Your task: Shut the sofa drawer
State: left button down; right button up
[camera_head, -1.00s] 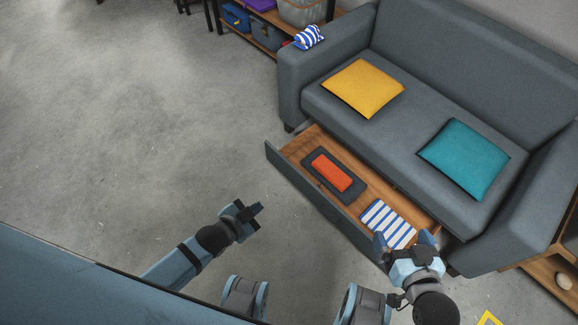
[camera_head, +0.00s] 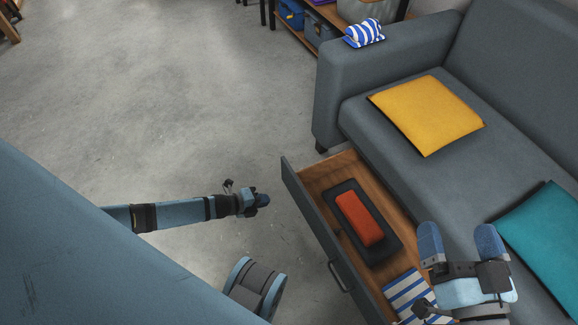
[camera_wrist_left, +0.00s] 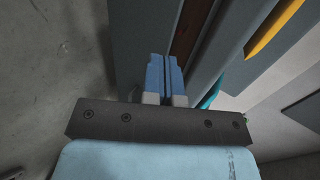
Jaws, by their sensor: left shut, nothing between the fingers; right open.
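The sofa drawer (camera_head: 322,228) is pulled out from under the grey sofa (camera_head: 345,120). It has a wooden inside, a grey front and a dark handle (camera_head: 340,277). In it lie a red block (camera_head: 359,218) on a dark mat and a blue-and-white striped cloth (camera_head: 408,290). My left gripper (camera_head: 262,200) is shut and empty, left of the drawer front and apart from it in the head view. In the left wrist view its fingers (camera_wrist_left: 164,76) are together, with the drawer front (camera_wrist_left: 145,30) beyond. My right gripper (camera_head: 457,240) is open and empty, above the drawer's right end and the seat edge.
A yellow cushion (camera_head: 428,115) and a teal cushion (camera_head: 548,240) lie on the seat. A striped rolled cloth (camera_head: 364,33) rests on the sofa arm. A shelf with boxes (camera_head: 292,14) stands behind. The floor (camera_head: 180,90) left of the drawer is clear.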

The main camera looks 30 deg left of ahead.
pick_arm(q)
jog(key=b, duration=0.4)
send_near(301, 192)
notch_tip(301, 192, down, 3)
jog(key=w+d+b, duration=0.1)
jog(key=w, duration=0.1)
jog(key=w+d+b, duration=0.1)
jog(key=w+d, duration=0.1)
jog(key=shift+w+d+f, duration=0.1)
jog(key=shift+w+d, duration=0.15)
jog(key=shift+w, duration=0.15)
jog(key=shift+w+d, duration=0.1)
pick_arm(e)
jog(key=f, duration=0.1)
jog(key=w+f+n, duration=0.1)
jog(key=f, duration=0.1)
jog(key=f+n+g, duration=0.1)
jog(key=shift+w+d+f, duration=0.2)
jog(key=shift+d, duration=0.1)
